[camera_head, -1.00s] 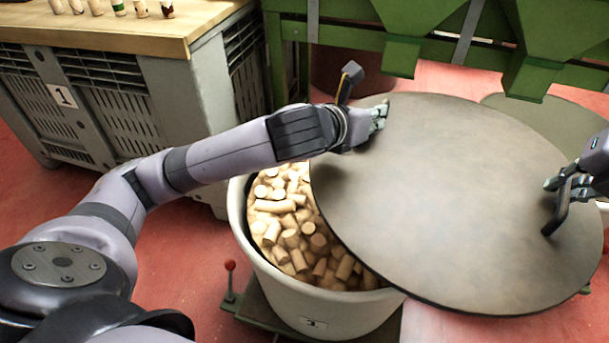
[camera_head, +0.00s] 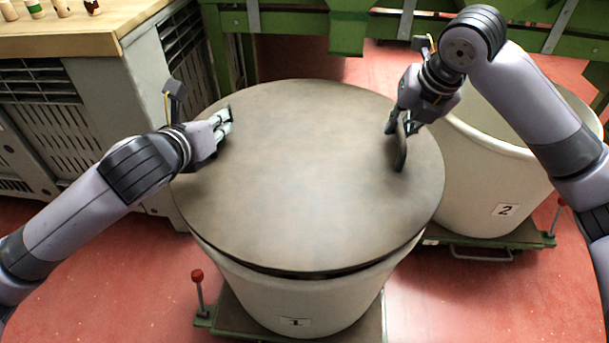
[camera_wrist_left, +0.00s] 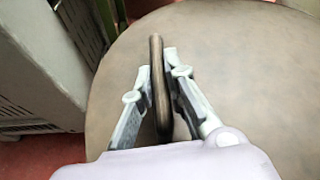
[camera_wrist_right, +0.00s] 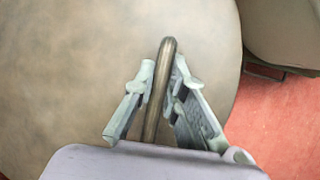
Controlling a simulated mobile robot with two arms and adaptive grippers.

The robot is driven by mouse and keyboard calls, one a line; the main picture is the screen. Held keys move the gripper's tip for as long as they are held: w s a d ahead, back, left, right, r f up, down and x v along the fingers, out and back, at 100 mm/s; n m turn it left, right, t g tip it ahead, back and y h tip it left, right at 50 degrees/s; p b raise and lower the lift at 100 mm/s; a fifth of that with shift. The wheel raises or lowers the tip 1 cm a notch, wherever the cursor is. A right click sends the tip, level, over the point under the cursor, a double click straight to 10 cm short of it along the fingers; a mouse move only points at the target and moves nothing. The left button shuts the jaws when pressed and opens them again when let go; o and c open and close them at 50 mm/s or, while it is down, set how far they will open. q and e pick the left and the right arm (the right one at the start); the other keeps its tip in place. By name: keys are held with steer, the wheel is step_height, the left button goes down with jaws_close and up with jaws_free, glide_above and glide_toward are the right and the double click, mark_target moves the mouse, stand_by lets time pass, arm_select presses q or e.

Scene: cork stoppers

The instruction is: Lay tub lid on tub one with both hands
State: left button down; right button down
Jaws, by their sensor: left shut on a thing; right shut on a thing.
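The tub lid (camera_head: 300,190), a round grey-brown disc, lies over tub one (camera_head: 310,300), a pale tub with a "1" label. It covers the opening, and no corks show inside. A dark band shows under the lid's front edge, and I cannot tell whether the lid sits fully on the rim. My left gripper (camera_head: 224,124) is shut on the lid's left handle, clear in the left wrist view (camera_wrist_left: 157,75). My right gripper (camera_head: 398,122) is shut on the right handle (camera_head: 400,155), also seen in the right wrist view (camera_wrist_right: 166,60).
Tub two (camera_head: 480,180) stands close at the right, labelled "2". A grey slatted crate (camera_head: 140,75) with a wooden top (camera_head: 90,40) stands at the left. Green machinery (camera_head: 345,30) is behind. A red-knobbed lever (camera_head: 198,285) rises from the green base at front left.

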mark_target(220, 143)
arm_select(q)
steer(key=shift+a+r, duration=0.15)
steer(key=shift+r, duration=0.05)
arm_select(e)
steer(key=shift+d+r, duration=0.15)
arm_select(q)
steer(key=shift+f, duration=0.15)
